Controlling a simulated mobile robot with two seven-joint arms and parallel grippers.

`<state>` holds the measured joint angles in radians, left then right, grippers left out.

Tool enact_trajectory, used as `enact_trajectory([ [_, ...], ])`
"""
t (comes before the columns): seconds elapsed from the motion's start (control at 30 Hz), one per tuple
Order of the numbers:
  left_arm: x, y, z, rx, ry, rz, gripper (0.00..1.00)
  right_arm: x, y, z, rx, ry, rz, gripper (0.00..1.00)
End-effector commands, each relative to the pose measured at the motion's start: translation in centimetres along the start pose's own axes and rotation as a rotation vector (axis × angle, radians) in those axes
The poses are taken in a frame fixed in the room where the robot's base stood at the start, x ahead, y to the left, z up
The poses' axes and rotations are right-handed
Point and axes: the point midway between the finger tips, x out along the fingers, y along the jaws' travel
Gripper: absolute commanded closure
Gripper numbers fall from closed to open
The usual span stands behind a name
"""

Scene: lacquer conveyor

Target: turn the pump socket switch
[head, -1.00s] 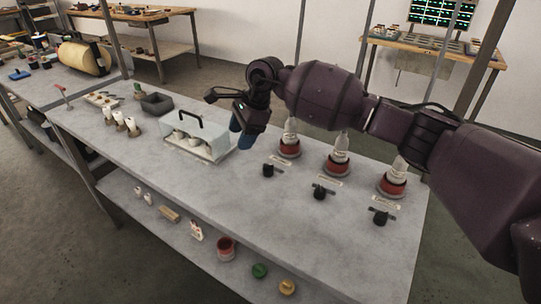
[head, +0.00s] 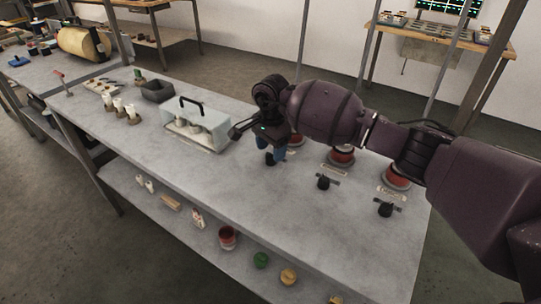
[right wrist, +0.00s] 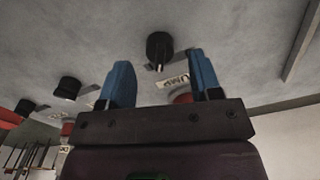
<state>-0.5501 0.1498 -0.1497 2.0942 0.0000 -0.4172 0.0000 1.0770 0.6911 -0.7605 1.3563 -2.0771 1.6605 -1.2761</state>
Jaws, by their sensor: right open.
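The pump socket switch is a black knob (right wrist: 160,47) on the grey bench top, with a pale label (right wrist: 174,81) reading "UMP" beside it in the right wrist view. In the head view this knob (head: 270,160) is the leftmost of three, partly covered by my right gripper (head: 273,153). My right gripper (right wrist: 160,82) is open, blue fingers apart and empty. The knob appears just beyond the fingertips, roughly centred between them; contact is not visible. The red-based socket (head: 296,139) behind it is mostly hidden by my right arm. My left gripper is not in view.
Two more black knobs (head: 323,183) (head: 385,209) with red sockets (head: 341,157) (head: 397,178) stand to the right. A clear case with a black handle (head: 196,126) stands to the left of the gripper. The bench front (head: 220,185) is clear.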

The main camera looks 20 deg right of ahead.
Motion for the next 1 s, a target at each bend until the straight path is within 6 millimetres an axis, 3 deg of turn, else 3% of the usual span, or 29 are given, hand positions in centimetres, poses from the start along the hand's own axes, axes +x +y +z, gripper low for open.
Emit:
enact_trajectory([
  [0.2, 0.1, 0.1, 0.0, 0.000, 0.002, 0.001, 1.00, 2.4, 0.0, 0.1, -0.001, -0.002, 0.001, 0.42],
  [0.6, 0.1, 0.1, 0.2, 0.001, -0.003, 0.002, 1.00, 2.8, 0.0, 0.0, -0.001, 0.000, -0.001, 0.42],
  [0.93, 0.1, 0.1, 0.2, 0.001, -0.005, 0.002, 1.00, 2.8, 0.0, 0.0, 0.000, 0.000, -0.001, 0.91],
  [1.0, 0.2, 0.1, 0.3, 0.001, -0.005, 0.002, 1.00, 2.8, 0.0, 0.0, -0.001, 0.000, -0.001, 0.91],
])
